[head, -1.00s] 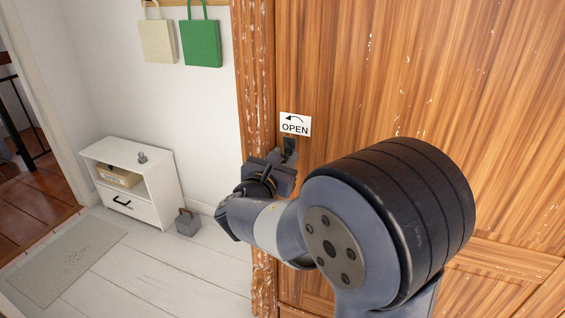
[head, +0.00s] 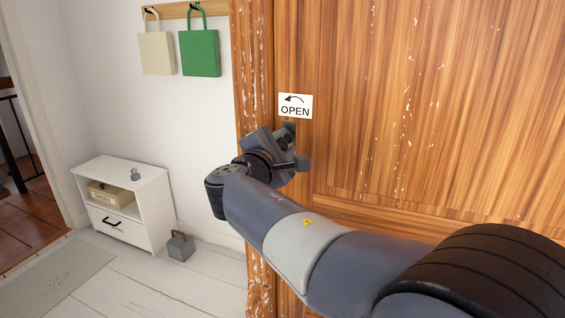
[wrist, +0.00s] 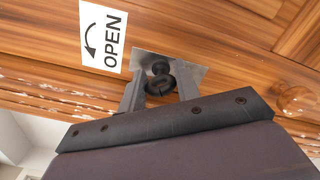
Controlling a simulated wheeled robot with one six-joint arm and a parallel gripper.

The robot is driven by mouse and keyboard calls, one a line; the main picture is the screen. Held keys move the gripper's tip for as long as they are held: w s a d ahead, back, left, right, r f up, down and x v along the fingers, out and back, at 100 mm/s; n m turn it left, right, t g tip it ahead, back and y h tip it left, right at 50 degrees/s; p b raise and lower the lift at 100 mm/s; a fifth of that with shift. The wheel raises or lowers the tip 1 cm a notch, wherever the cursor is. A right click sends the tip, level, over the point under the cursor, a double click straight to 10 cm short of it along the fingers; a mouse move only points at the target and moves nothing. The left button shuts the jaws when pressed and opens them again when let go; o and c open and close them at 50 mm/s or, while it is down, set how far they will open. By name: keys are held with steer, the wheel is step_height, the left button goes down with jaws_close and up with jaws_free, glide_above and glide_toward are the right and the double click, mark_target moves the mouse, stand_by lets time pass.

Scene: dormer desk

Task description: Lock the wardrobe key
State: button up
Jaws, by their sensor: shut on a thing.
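The wardrobe door (head: 420,110) is orange-brown wood with worn pale patches. A white label (head: 295,106) on it reads OPEN under a curved arrow pointing left. Below the label, my gripper (head: 296,145) is at the lock, rolled at a slant. In the wrist view the label (wrist: 102,37) lies on its side to the left of a grey metal lock plate (wrist: 192,70). A dark key with a rounded head (wrist: 160,80) stands at the plate, between the two fingers of my gripper (wrist: 160,92), which are shut on it. The keyhole and the key's shaft are hidden.
A small white cabinet (head: 150,200) stands by the wall at left, with a grey weight-like block (head: 180,246) on the floor beside it. A beige bag (head: 157,52) and a green bag (head: 200,53) hang from a wall rail. A grey mat (head: 60,280) lies on the floor.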

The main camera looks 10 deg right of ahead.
steer(key=m+b, duration=0.1)
steer(key=b, duration=0.1)
steer(key=m+b, duration=0.2)
steer(key=shift+f+m, duration=0.3)
steer(key=shift+f, duration=0.05)
steer(key=m+b, duration=0.2)
steer(key=b, duration=0.1)
steer(key=shift+r+m, duration=0.15)
steer(key=shift+m, duration=0.25)
steer(key=shift+r, duration=0.1)
steer(key=o, duration=0.7)
steer(key=p+v, duration=0.1)
steer(key=v, duration=0.9)
steer(key=shift+s+a, duration=0.2)
steer(key=shift+s, duration=0.15)
